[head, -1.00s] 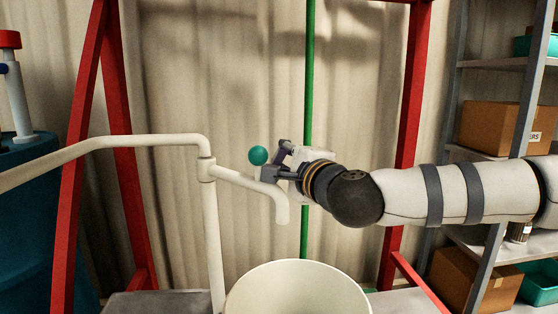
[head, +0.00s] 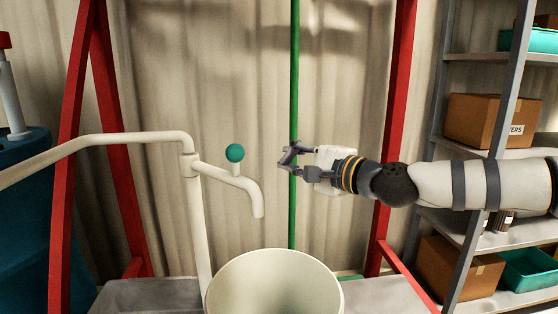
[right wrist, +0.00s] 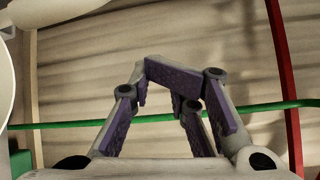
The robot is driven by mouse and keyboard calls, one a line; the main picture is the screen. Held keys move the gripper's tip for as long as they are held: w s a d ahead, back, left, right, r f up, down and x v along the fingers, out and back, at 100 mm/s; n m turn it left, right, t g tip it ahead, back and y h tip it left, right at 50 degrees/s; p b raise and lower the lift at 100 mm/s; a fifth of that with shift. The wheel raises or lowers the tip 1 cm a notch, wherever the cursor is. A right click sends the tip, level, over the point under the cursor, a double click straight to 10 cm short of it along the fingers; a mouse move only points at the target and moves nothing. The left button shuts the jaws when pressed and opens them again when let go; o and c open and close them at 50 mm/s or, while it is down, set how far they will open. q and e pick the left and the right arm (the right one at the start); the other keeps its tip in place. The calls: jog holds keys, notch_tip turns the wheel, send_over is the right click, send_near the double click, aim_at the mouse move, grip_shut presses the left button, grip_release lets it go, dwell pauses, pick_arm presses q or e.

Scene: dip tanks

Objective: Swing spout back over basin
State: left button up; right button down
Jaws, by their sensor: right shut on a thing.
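The cream spout (head: 240,189) hangs from the standpipe's elbow, its downturned end above the left part of the basin (head: 262,262). Its teal ball knob (head: 235,153) stands on a short stem on top of the spout. My right gripper (head: 285,160) is to the right of the knob and clear of it and of the spout. Its purple-padded fingers also show in the right wrist view (right wrist: 165,95), bent inward, with no held thing visible between them. How far they are closed is unclear. My left gripper is not in view.
A green vertical pole (head: 295,80) passes behind my right gripper. Red frame posts (head: 394,130) stand on both sides. A shelf with cardboard boxes (head: 493,119) is at right, a blue drum (head: 32,210) at left. The space between knob and gripper is free.

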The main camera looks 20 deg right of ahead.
jog(key=b+x, duration=0.1)
jog(key=x, duration=0.7)
pick_arm(q)
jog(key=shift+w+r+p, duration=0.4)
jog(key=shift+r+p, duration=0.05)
jog(key=shift+p, duration=0.6)
pick_arm(e)
jog(key=s+a, duration=0.3)
jog(key=shift+r, duration=0.35)
